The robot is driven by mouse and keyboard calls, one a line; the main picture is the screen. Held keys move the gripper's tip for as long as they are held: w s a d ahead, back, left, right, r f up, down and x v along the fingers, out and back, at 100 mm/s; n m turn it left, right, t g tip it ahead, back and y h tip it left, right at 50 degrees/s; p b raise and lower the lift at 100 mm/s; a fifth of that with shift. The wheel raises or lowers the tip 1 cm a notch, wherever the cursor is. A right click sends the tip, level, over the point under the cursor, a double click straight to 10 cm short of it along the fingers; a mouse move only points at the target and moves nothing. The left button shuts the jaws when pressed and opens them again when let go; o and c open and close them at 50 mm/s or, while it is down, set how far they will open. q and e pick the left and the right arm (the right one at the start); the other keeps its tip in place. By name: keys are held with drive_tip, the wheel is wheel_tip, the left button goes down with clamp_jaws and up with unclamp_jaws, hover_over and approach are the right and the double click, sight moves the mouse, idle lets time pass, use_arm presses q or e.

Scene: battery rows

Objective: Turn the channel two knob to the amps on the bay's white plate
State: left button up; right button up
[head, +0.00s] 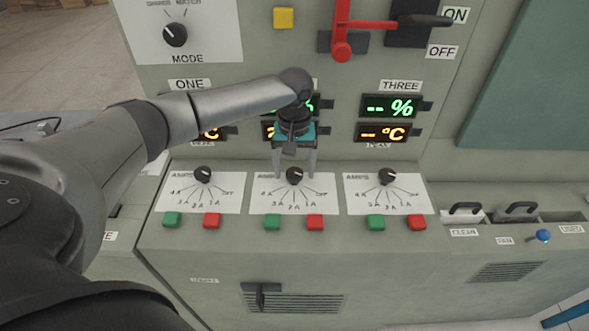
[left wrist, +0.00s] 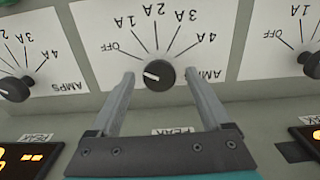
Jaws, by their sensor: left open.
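The channel two knob (head: 294,175) is black and round, on the middle white AMPS scale plate (head: 265,203). In the left wrist view the knob (left wrist: 158,75) shows upside down, its white pointer toward the left, near the OFF side. The scale runs OFF, 1A, 2A, 3A, 4A. My left gripper (head: 295,172) is open, its fingers on either side of the knob. Whether they touch it I cannot tell. A bay's white plate giving an amps value cannot be made out. My right gripper is not in view.
Matching knobs stand left (head: 203,175) and right (head: 387,176). Green (head: 272,222) and red (head: 315,222) buttons lie below the plates. My gripper and arm partly hide channel two's displays. A red lever (head: 342,45) stands above.

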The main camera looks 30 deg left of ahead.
use_arm(q)
clamp_jaws()
idle(0.8)
